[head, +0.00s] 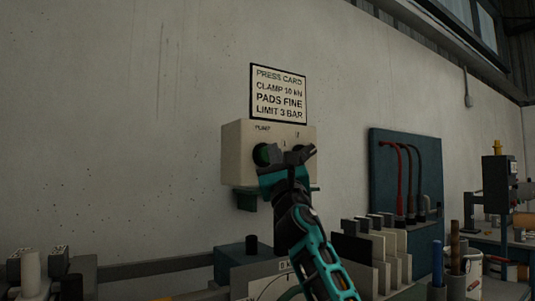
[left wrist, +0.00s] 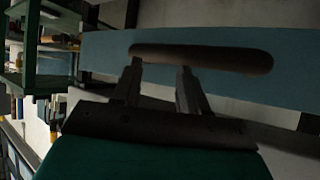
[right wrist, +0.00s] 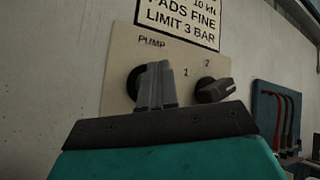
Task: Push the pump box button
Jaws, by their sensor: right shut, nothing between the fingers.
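The cream pump box (head: 236,165) is fixed to the wall below a printed sign. A black selector knob (right wrist: 214,90) is right of the fingers. My left gripper (left wrist: 158,72) has its fingers apart, with nothing seen between them.
The sign (head: 278,93) is above the box. A blue board (head: 382,183) with red and black hoses stands to the right. A blue-grey panel with a dark slot (left wrist: 215,58) faces my left gripper.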

